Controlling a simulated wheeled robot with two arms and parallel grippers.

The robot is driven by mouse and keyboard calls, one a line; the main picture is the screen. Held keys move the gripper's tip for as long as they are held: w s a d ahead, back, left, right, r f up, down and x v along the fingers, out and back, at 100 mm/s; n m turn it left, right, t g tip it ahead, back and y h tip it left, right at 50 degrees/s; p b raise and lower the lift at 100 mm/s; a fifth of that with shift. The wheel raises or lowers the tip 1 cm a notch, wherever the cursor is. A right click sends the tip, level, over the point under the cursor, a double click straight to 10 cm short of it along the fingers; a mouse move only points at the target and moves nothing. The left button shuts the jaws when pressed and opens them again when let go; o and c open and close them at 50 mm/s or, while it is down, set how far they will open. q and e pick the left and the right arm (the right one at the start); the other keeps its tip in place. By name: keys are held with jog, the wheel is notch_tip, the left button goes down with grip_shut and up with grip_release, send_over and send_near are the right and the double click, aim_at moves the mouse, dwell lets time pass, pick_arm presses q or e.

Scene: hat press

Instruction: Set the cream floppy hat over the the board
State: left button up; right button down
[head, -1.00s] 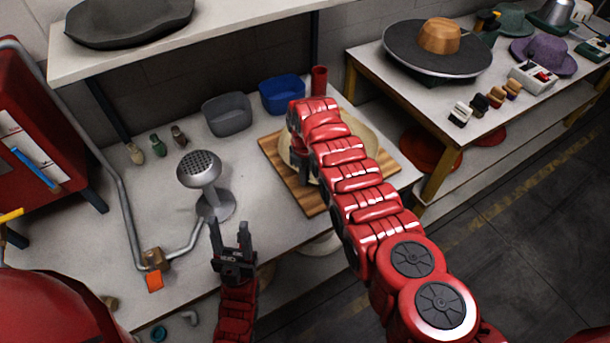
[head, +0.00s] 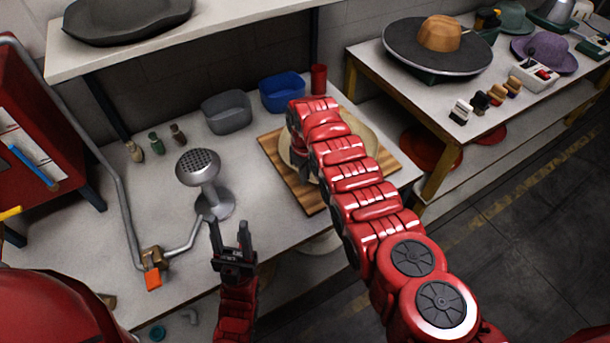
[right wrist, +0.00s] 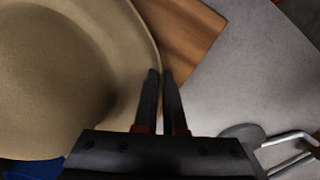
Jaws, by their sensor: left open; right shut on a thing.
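The cream floppy hat (head: 362,133) lies over the wooden board (head: 283,178) on the workbench, partly hidden behind my right arm. The board's corners show around the brim. In the right wrist view the hat (right wrist: 60,70) fills the left side, with a corner of the board (right wrist: 190,35) bare beside it. My right gripper (right wrist: 161,76) is shut on the hat's brim edge, its fingers close together; in the head view it is mostly hidden by the arm.
A grey bin (head: 226,113), a blue bin (head: 282,94) and a red cup (head: 318,78) stand behind the board. Small bottles (head: 157,143) stand at the back left. A shelf (head: 190,38) overhangs the bench. Another table (head: 400,85) with hats stands right.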

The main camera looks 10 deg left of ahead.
jog(key=shift+f, duration=0.3)
jog(key=c, duration=0.9)
grip_release()
jog(key=shift+r, duration=0.1)
jog(key=shift+r, duration=0.45)
jog(key=shift+r+b, duration=1)
jog(key=shift+r, duration=7.15)
jog(key=shift+s, duration=0.1)
